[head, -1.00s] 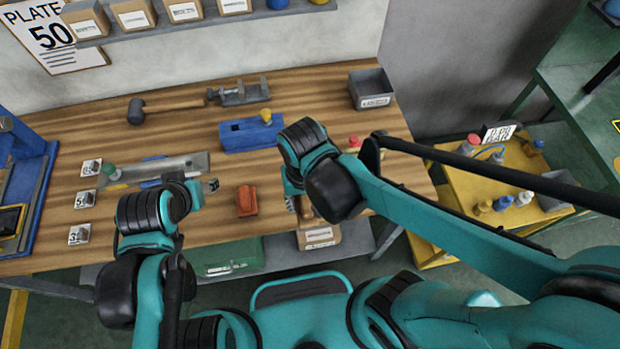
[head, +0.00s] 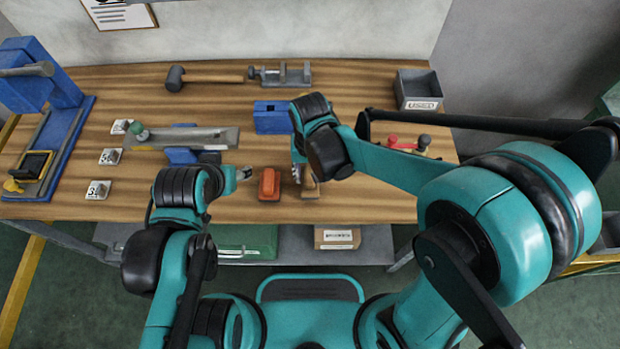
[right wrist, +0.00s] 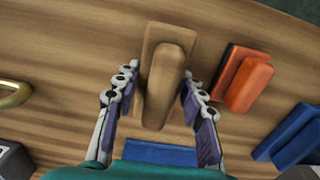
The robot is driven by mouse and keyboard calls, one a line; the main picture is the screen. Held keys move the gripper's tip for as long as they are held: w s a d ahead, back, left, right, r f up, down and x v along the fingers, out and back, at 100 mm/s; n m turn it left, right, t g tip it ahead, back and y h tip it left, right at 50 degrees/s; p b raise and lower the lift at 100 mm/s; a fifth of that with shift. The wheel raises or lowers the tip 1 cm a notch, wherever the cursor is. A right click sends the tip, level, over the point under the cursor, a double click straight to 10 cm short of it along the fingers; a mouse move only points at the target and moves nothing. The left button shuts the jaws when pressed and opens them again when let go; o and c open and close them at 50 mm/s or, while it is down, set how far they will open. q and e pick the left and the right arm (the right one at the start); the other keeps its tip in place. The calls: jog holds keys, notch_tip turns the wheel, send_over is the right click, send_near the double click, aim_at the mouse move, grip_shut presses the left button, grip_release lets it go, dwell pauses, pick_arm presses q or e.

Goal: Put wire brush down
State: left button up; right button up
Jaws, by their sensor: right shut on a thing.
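The wire brush (head: 309,186) is a tan wooden block with a raised grip, near the front edge of the wooden bench (head: 355,205). In the right wrist view the brush (right wrist: 168,72) sits between the two fingers of my right gripper (right wrist: 158,82), which is shut on it. In the head view my right gripper (head: 299,174) is partly hidden by its own wrist. I cannot tell whether the brush touches the bench top. My left gripper (head: 244,173) is above the bench, left of the red block; its fingers are too small to read.
A red block (head: 269,184) lies just left of the brush. A blue block (head: 272,117) is behind, with a mallet (head: 205,78) and a vise (head: 281,74) at the back. A grey bin (head: 418,90) stands back right. Bare bench lies right of the brush.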

jog(key=shift+f, duration=0.85)
jog(key=shift+f, duration=0.1)
jog(key=o, duration=1.2)
notch_tip(320, 180, up, 12)
jog(key=p, duration=0.4)
jog(key=s+d+r+t, duration=0.1)
jog(key=d+t, duration=0.1)
jog(key=d, duration=0.4)
jog(key=s+d+r+t, duration=0.2)
jog(key=d, duration=0.4)
jog(key=s+d+r+t, duration=0.1)
jog(key=s+d+t, duration=0.1)
jog(key=d, duration=0.3)
jog(key=shift+s+d+r+t, duration=0.1)
jog(key=shift+d+r+t, duration=0.1)
jog(key=shift+d+t, duration=0.3)
